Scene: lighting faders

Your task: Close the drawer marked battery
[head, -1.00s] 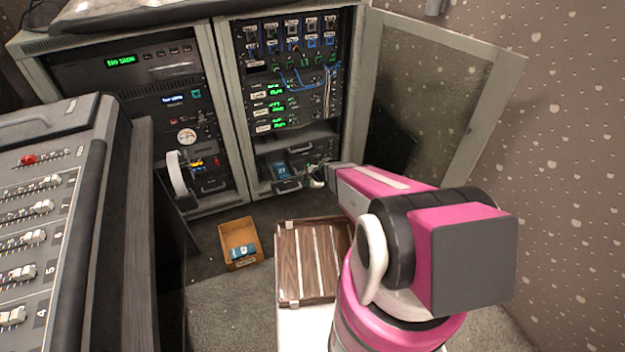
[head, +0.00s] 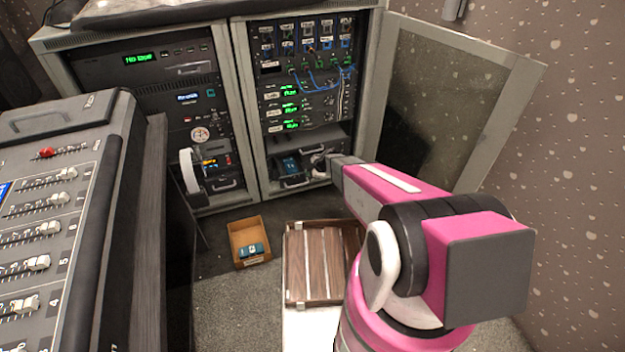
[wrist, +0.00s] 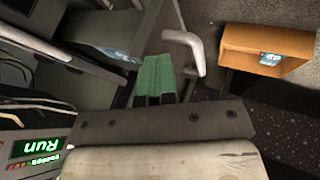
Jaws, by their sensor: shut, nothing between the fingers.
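A drawer (head: 297,182) with a pale bar handle sits low in the right-hand rack. It stands partly open, with a blue item (head: 290,164) showing inside. No battery marking is legible on it. My gripper (head: 318,163) is at the drawer's right side in the head view, small and partly blended with the rack. In the wrist view the shut, empty green fingertips (wrist: 155,76) lie at the drawer front, beside its handle (wrist: 190,50). I cannot tell whether they touch it. The blue item also shows in the wrist view (wrist: 122,54).
A cardboard box (head: 234,236) with a teal pack stands on the floor in front of the racks. A wood-slatted case (head: 322,265) is below my arm. The rack's glazed door (head: 440,100) stands open at right. The mixing desk (head: 60,220) fills the left.

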